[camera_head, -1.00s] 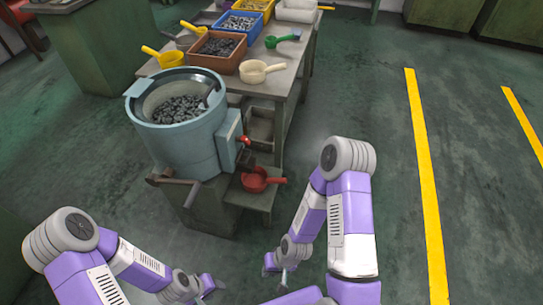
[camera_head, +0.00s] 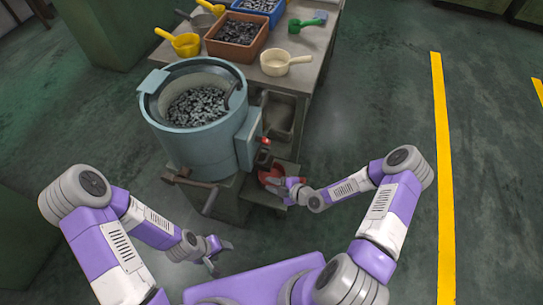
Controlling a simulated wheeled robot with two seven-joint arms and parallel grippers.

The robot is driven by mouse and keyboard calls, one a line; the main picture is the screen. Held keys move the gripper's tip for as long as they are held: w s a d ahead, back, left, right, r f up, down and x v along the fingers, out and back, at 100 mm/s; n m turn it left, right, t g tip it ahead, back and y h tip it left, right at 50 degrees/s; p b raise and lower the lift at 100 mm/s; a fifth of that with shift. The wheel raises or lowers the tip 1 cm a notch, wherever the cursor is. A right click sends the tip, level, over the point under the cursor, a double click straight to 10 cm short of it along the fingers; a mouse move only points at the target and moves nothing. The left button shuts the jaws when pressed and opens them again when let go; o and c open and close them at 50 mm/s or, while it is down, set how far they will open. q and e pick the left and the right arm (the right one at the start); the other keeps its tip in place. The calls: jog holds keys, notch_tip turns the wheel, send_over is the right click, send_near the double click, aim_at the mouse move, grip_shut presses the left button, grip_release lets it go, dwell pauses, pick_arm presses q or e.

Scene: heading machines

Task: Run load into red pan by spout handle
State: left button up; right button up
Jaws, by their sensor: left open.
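The blue-grey round hopper (camera_head: 195,128) stands on a cabinet and holds many small dark metal parts (camera_head: 195,106). The red pan (camera_head: 270,178) sits on a low shelf at the hopper's right side, partly hidden by my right gripper. My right gripper (camera_head: 288,190) is at the pan's handle side; its fingers are too small and covered to read. A grey-brown lever or spout handle (camera_head: 207,203) sticks out at the cabinet's front left. My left gripper (camera_head: 218,253) is open and empty, low in front of the cabinet and below the handle.
A grey bin (camera_head: 279,117) sits beneath. Floor at right is clear, with yellow lines (camera_head: 441,150).

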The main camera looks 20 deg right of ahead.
aim_at(272, 164)
jog(key=w+d+r+n+t, duration=0.3)
jog(key=d+r+n, duration=0.1)
jog(key=d+n, duration=0.25)
jog(key=shift+n, duration=0.55)
jog(key=b+x, duration=0.1)
jog(key=x, duration=0.7)
jog(key=shift+r, duration=0.2)
grip_shut()
